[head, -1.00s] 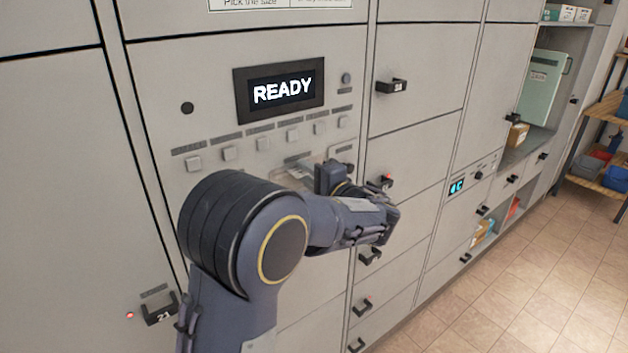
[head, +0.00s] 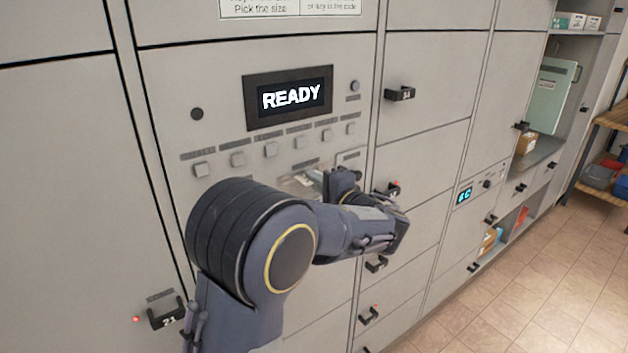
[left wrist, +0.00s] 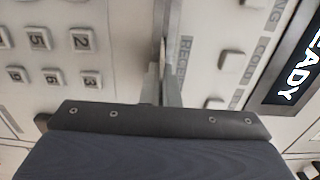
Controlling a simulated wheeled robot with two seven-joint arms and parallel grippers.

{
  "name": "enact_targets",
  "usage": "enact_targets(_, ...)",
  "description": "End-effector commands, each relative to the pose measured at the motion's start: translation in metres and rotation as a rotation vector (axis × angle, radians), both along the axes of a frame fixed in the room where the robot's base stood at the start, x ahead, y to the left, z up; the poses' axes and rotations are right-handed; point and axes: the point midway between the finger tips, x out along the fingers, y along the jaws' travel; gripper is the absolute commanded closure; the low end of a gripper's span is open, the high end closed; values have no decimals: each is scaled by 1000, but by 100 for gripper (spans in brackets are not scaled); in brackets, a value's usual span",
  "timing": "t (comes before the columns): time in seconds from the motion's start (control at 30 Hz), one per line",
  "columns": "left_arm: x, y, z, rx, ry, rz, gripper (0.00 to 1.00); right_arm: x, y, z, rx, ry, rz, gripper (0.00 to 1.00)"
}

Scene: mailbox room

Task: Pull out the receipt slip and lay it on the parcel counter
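The receipt slip (head: 300,183) is a pale, thin piece at the locker panel, below the row of square buttons. Its far end and the slot are hard to make out. My left gripper (head: 328,184) is at the slip, close to the panel. In the left wrist view its two fingers (left wrist: 164,75) lie nearly together, seemingly with the thin slip edge-on between them. A grey ledge (head: 545,150) in the alcove at the right, with a brown box on it, looks like the parcel counter. My right gripper is not in view.
A READY display (head: 290,97) sits above the buttons. Locker handles (head: 400,94) stick out to the right of the panel, and handle 21 (head: 165,315) at lower left. A keypad (left wrist: 60,60) shows in the left wrist view. The tiled floor (head: 520,280) at the right is clear.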

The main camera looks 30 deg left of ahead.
Motion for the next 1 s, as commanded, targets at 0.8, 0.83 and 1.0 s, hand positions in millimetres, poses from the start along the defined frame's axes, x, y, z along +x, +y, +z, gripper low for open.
enact_targets(0.8, -19, -47, -1, -1, 1, -2, 100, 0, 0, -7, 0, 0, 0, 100)
enact_targets(0.83, -20, -48, -1, -1, 1, -2, 100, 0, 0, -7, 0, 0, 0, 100)
enact_targets(1.0, -24, -58, 0, 0, 0, -1, 100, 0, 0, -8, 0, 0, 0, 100)
